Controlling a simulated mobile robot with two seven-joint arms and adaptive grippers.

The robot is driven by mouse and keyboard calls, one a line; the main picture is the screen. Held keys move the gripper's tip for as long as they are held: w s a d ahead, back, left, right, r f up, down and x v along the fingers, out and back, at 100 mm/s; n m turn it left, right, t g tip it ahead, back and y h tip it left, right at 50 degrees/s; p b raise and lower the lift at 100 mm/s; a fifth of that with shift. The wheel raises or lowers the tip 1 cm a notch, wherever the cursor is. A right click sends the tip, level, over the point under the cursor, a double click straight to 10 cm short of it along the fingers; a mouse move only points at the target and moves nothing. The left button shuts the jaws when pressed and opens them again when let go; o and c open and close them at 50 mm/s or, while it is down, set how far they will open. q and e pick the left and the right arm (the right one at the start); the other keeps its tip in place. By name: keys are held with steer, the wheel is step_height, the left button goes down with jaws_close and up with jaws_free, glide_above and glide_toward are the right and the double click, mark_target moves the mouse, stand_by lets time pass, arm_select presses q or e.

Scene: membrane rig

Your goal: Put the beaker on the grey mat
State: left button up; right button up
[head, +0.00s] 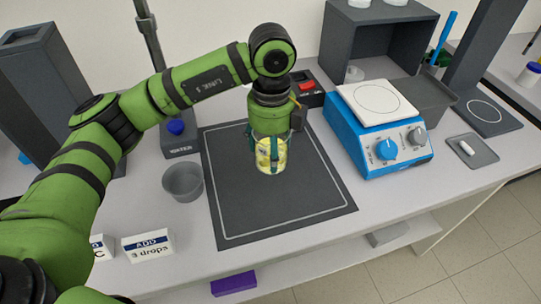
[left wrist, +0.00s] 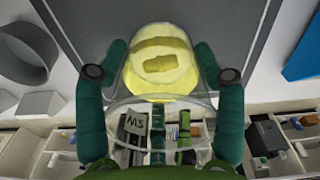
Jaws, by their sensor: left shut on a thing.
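The beaker (head: 271,160) is clear glass with yellow contents. It is over the grey mat (head: 310,190), near the mat's middle. My left gripper (head: 268,146) comes down from above and is shut on the beaker. In the left wrist view the beaker (left wrist: 158,75) lies between the two green fingers (left wrist: 160,88), one on each side. The mat (left wrist: 120,15) shows behind it there. I cannot tell whether the beaker's base touches the mat. My right gripper is not in view.
A blue hotplate stirrer (head: 380,140) stands right of the mat. A grey cup (head: 184,181) stands at its left edge. A small "ADD 3 drops" sign (head: 147,246) is at the front left. The front of the mat is clear.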

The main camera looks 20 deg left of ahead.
arm_select(q)
step_height(320, 180, down, 4)
steer(key=shift+r+p, duration=0.1)
steer(key=shift+p, duration=0.55)
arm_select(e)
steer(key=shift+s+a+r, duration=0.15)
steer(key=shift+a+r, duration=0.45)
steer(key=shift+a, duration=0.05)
arm_select(q)
steer(key=shift+f+b, duration=0.3)
steer(key=o, duration=1.4)
steer(key=shift+r, duration=0.1)
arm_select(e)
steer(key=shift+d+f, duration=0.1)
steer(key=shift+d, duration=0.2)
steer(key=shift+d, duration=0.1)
